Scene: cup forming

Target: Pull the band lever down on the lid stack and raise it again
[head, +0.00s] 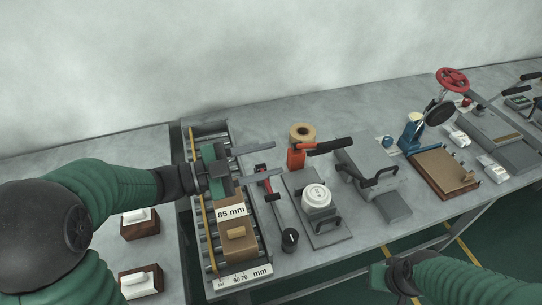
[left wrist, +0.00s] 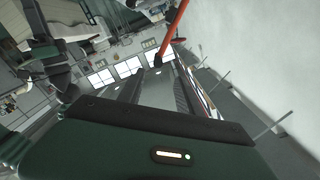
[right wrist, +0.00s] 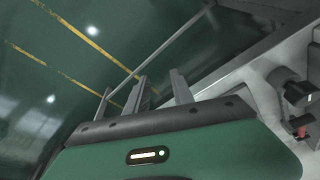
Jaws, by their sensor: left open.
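The white lid stack (head: 317,196) sits upright on a grey plate with a black handle at its front. Behind it stands an orange post (head: 296,158) carrying a tan roll (head: 302,132), with a black lever (head: 330,146) reaching out to the right. A second lever with red parts and a black knob (head: 289,240) lies left of the plate; I cannot tell which one is the band lever. My left gripper (head: 266,161) is open and empty, left of the orange post, fingers pointing right. My right gripper (right wrist: 160,90) has its fingers apart, empty, at the table's front edge.
A roller rack (head: 209,245) with a cardboard box (head: 236,250) marked 85 mm lies below my left arm. A grey press with a black handle (head: 382,176) stands right of the lid stack. A wooden board (head: 440,168) and red wheel (head: 452,80) are farther right.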

